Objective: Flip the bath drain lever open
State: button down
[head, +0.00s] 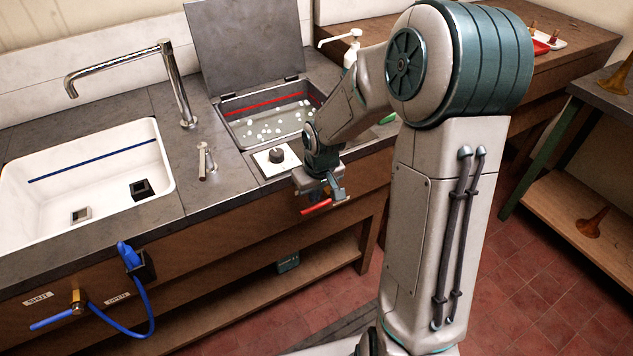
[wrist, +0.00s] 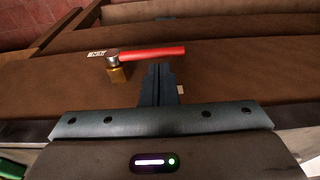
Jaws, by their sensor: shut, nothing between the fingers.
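The bath drain lever is a red handle (head: 316,207) on the bench front, below the bath. In the wrist view the red handle (wrist: 153,52) lies level across the picture, with its pivot on a brass valve (wrist: 117,73) at its left end. My gripper (head: 338,194) is at the bench front beside the red handle. In the wrist view my gripper (wrist: 160,68) is shut and empty, its tips just below the handle's middle; I cannot tell whether they touch. The bath (head: 235,138) has its lid raised and holds liquid with white bits.
A white sink (head: 95,205) is at left, with a blue lever (head: 50,323) on a brass valve below it. A blue hose (head: 152,325) hangs from the bench front. A control knob (head: 277,155) sits on the bench top near my wrist. A lower shelf (head: 250,285) runs underneath.

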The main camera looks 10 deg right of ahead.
aim_at(313, 207)
jog(key=shift+w+a+f, duration=0.1)
jog(key=shift+w+f, duration=0.1)
jog(key=shift+f, duration=0.75)
jog(key=shift+w+f, duration=0.2)
jog(key=shift+f, duration=0.7)
jog(key=shift+f+b, duration=0.1)
jog(key=shift+b, duration=0.45)
